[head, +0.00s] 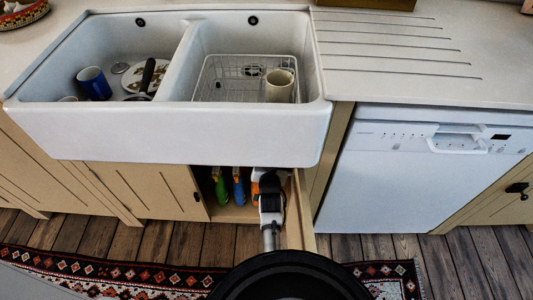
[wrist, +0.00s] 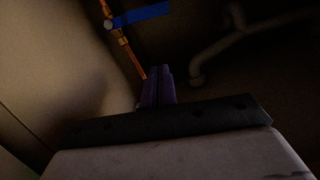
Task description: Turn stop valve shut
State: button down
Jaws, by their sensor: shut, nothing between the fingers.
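The stop valve has a blue lever (wrist: 142,16) on a copper pipe (wrist: 128,48), at the upper left of the wrist view. The lever points right from its pivot and stands roughly crosswise to the pipe in this picture. My gripper (wrist: 157,72) is shut and empty, its dark fingertips below the lever and close to the pipe's lower end in the picture. I cannot tell whether they touch the pipe. In the head view my arm reaches into the open cabinet (head: 228,212) under the sink; the fingertips and the valve are hidden there.
A pale drain pipe (wrist: 225,43) runs at the right of the wrist view. Green (head: 220,188) and blue (head: 238,189) bottles stand inside the cabinet, left of my arm. The open cabinet door (head: 299,212) is close on my arm's right. The sink (head: 170,130) overhangs the opening.

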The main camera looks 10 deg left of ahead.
jog(key=w+a+f, duration=0.2)
jog(key=w+f, duration=0.3)
jog(key=shift+w+a+f, duration=0.15)
jog(key=shift+w, duration=0.1)
jog(key=shift+f+b, duration=0.1)
jog(key=shift+b, duration=0.3)
jog(key=shift+s+a+f+b, duration=0.1)
jog(key=shift+a+f+b, duration=0.35)
jog(key=shift+b, duration=0.75)
jog(key=shift+d, duration=0.1)
